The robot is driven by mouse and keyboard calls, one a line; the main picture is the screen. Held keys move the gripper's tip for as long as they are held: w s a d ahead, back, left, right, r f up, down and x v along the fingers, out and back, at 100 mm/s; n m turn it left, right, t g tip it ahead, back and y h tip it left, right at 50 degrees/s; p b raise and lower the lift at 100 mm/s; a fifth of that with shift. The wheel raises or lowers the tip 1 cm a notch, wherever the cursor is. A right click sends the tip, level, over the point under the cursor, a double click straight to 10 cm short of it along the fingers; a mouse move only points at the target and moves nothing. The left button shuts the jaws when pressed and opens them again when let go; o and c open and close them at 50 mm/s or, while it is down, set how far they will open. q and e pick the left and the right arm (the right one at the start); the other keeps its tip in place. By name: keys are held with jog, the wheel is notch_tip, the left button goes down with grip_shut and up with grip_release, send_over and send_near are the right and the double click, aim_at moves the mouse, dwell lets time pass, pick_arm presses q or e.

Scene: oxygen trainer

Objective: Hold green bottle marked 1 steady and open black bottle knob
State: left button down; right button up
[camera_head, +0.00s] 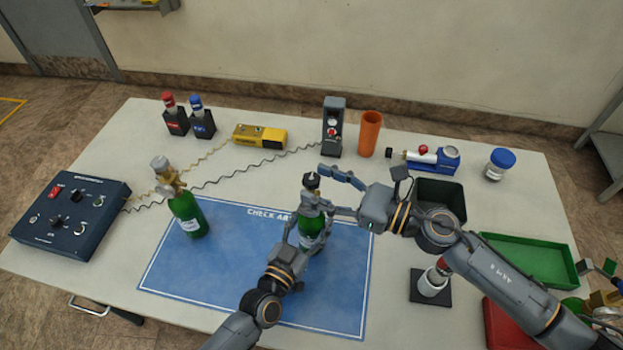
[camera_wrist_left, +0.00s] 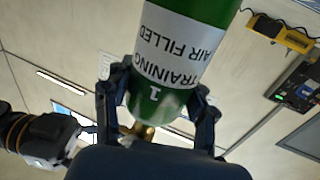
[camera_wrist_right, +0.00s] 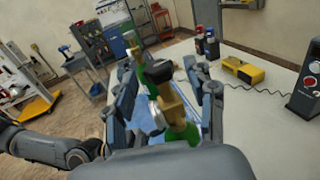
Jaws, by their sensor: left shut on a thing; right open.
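The green bottle marked 1 (camera_head: 313,224) stands about upright over the right part of the blue mat (camera_head: 215,287). My left gripper (camera_head: 311,238) is shut around its body; the left wrist view shows the fingers on both sides of the bottle (camera_wrist_left: 180,50), with the label and the 1 visible. The black knob (camera_head: 311,180) tops its valve. My right gripper (camera_head: 327,186) is open at knob height, with its fingers reaching from the right. In the right wrist view the black knob (camera_wrist_right: 158,72) and brass valve (camera_wrist_right: 175,105) lie between the open fingers; contact cannot be told.
Another green bottle (camera_head: 188,214) with a grey knob stands at the mat's left. A control box (camera_head: 70,215) is at far left. The mat's middle is clear.

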jog(key=shift+x, duration=1.2)
grip_shut()
